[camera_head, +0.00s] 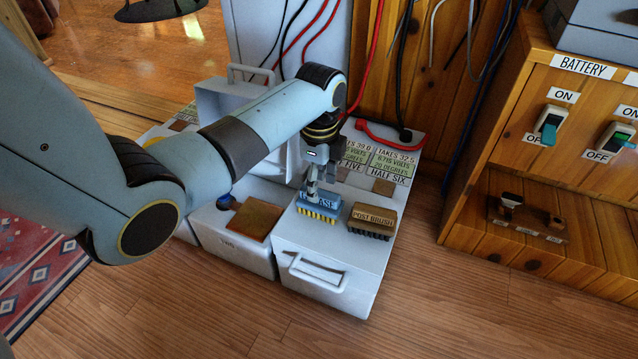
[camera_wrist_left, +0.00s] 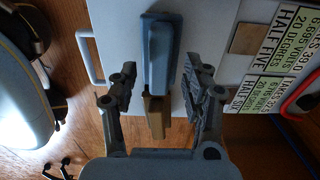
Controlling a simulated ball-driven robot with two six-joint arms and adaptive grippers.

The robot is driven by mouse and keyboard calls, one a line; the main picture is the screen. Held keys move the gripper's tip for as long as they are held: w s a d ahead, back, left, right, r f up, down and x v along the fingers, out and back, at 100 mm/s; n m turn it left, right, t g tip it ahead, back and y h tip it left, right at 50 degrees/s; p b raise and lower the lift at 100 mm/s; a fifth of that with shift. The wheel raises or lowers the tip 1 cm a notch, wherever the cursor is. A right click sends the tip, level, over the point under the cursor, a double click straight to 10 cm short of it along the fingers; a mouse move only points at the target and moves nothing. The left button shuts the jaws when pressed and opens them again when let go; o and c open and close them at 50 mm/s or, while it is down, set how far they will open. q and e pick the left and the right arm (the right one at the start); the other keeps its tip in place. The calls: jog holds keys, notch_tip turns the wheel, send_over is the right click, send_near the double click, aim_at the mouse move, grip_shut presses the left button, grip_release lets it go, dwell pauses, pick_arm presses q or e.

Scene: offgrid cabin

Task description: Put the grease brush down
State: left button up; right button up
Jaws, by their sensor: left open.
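The grease brush (camera_head: 318,208) has a blue block and yellow bristles. It rests on the white box top, its label partly covered by my left gripper (camera_head: 311,188). In the wrist view the blue grease brush (camera_wrist_left: 161,55) lies between and beyond the tips of my left gripper (camera_wrist_left: 162,85). The jaws are open, with a gap on each side of the brush. The brown post brush (camera_head: 373,219) with dark bristles sits to the right of it; a brown block (camera_wrist_left: 155,115) also shows between the fingers. My right gripper is not in view.
The white box (camera_head: 335,258) has a front handle. A brown pad (camera_head: 255,219) lies on the box to the left. Label cards (camera_head: 394,162) and red and black cables stand behind. A wooden battery cabinet (camera_head: 560,170) is at right. Floor in front is clear.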

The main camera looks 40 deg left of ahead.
aim_at(319, 191)
pick_arm(q)
notch_tip(319, 191, up, 9)
jog(key=p, duration=0.5)
jog(key=s+d+f+n, duration=0.1)
jog(key=s+n, duration=0.6)
jog(key=s, duration=0.8)
jog(key=s+d+f+n+t, duration=0.1)
jog(key=s+f+n, duration=0.3)
jog(key=s, duration=1.2)
jog(key=n, duration=0.3)
jog(key=shift+d+f+y, duration=0.15)
jog(key=shift+d+y, duration=0.15)
jog(key=shift+y, duration=0.1)
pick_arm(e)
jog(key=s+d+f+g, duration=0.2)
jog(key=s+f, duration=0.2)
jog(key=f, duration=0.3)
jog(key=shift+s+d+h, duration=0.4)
